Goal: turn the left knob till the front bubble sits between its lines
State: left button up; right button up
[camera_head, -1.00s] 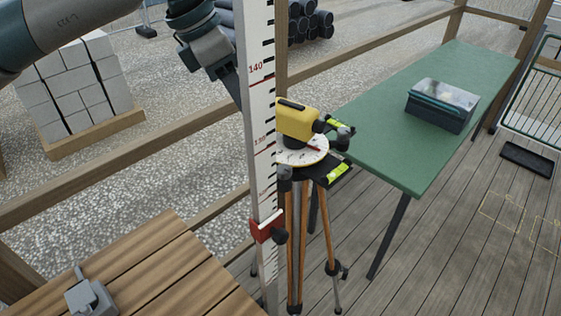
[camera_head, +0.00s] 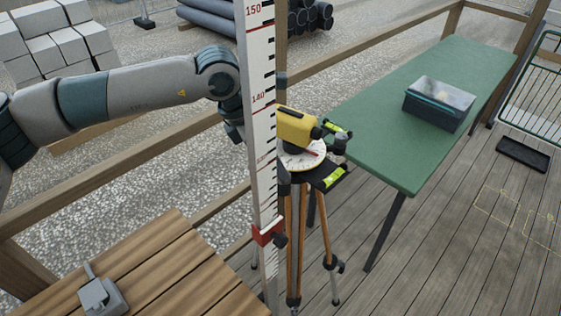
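A yellow levelling instrument (camera_head: 296,127) stands on a round white dial (camera_head: 300,157) on top of a tripod (camera_head: 294,240). A yellow-green vial (camera_head: 334,177) lies on a black plate at its front right. A second vial (camera_head: 338,130) sits farther back. The bubbles and their lines are too small to read. A dark grey knob-like part (camera_head: 340,145) shows at the right of the instrument; I cannot make out the left knob. My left arm reaches in from the left, its wrist bent down beside the staff. The staff hides my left gripper's fingers. My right gripper is out of view.
A tall measuring staff (camera_head: 262,110) with a red clamp (camera_head: 267,232) stands in front of the instrument and covers its left side. A green table (camera_head: 400,150) with a lidded box (camera_head: 440,103) stands right. A wooden bench (camera_head: 165,270) is at front left.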

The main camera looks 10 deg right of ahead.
pick_arm(q)
jog(key=shift+p+x, duration=0.7)
jog(key=shift+x, duration=1.45)
jog(key=shift+a, duration=0.1)
jog(key=c, duration=1.1)
